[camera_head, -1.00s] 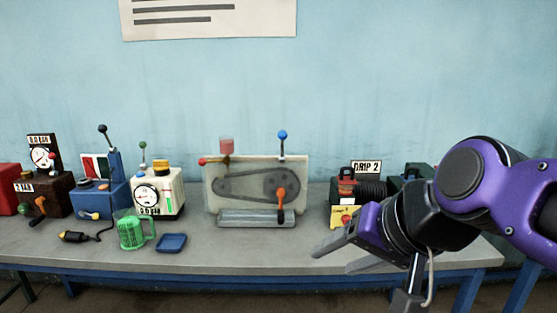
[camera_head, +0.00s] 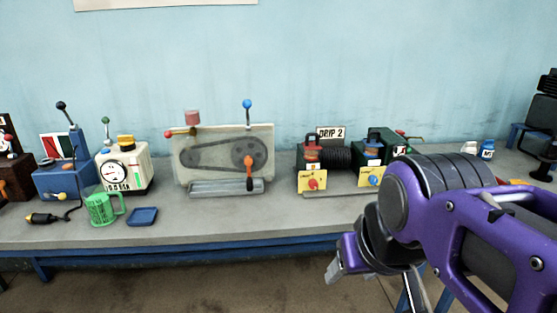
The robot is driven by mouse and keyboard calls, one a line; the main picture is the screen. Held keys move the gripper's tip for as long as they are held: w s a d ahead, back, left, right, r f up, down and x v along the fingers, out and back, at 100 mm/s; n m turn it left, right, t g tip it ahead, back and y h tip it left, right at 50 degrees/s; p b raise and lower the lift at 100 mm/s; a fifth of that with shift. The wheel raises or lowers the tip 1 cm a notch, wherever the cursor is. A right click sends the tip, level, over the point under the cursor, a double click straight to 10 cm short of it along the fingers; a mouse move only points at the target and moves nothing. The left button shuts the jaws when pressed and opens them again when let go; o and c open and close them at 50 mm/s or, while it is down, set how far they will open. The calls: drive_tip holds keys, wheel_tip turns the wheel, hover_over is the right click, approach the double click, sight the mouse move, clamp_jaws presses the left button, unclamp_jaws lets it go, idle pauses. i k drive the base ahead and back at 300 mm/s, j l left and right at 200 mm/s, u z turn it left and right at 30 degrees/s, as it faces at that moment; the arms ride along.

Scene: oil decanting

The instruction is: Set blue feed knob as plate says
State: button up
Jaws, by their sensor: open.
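A blue knob (camera_head: 375,181) sits on a yellow panel at the front of a dark green unit (camera_head: 372,148) on the right part of the bench. A red knob (camera_head: 313,184) sits on a similar yellow panel to its left. A plate reading "DRIP 2" (camera_head: 331,133) stands behind and between these units. My gripper (camera_head: 345,265) is open, low in front of the bench edge, below the knobs and apart from them. My arm hides part of the bench right of the blue knob, and one finger is mostly hidden.
A guarded belt drive (camera_head: 224,155) with a blue-balled lever (camera_head: 247,103) stands mid-bench. A blue-labelled bottle (camera_head: 487,150) stands right. Bare bench top (camera_head: 240,212) runs along the front.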

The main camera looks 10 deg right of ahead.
sight(374, 180)
drive_tip(key=z, duration=0.75)
drive_tip(key=i+l+z, duration=0.1)
drive_tip(key=i+z, duration=0.25)
drive_tip(key=i, duration=0.5)
drive_tip(key=i+l, duration=0.1)
drive_tip(key=i, duration=0.55)
drive_tip(key=k+j, duration=0.1)
drive_tip(key=k, duration=0.6)
